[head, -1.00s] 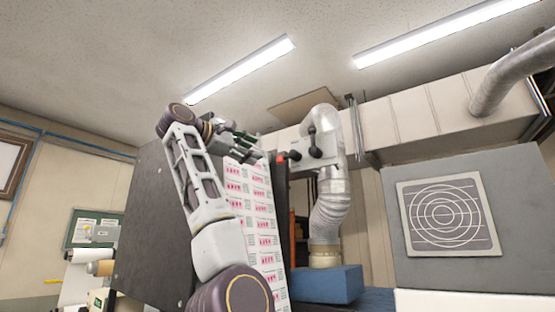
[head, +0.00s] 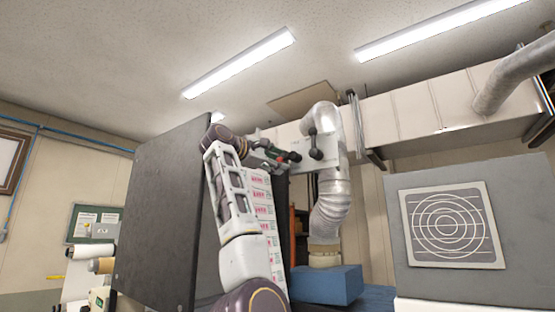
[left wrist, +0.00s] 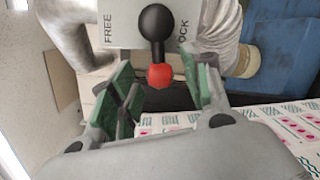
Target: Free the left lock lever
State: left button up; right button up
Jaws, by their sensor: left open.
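A pale lock plate (head: 328,150) stands at the upper middle of the head view. In the left wrist view the plate (left wrist: 128,30) reads FREE at left and what looks like LOCK, partly covered, at right. A black ball-ended lever (left wrist: 156,25) lies between the words, with a red knob (left wrist: 160,75) below it. The head view shows the red knob (head: 294,157) and the black lever (head: 315,145) close together. My left gripper (head: 272,154) is open just left of the red knob. In the wrist view its green-padded fingers (left wrist: 158,80) stand either side of the knob. Contact cannot be told.
A printed label web (head: 262,195) runs down behind my left arm, beside a dark panel (head: 160,220). A silver duct (head: 330,190) rises close behind the plate. A blue block (head: 326,284) lies below. A grey box (head: 450,230) stands at right.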

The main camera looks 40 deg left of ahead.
pick_arm(q)
jog(key=shift+w, duration=0.25)
jog(key=c, duration=1)
jog(key=shift+c, duration=0.2)
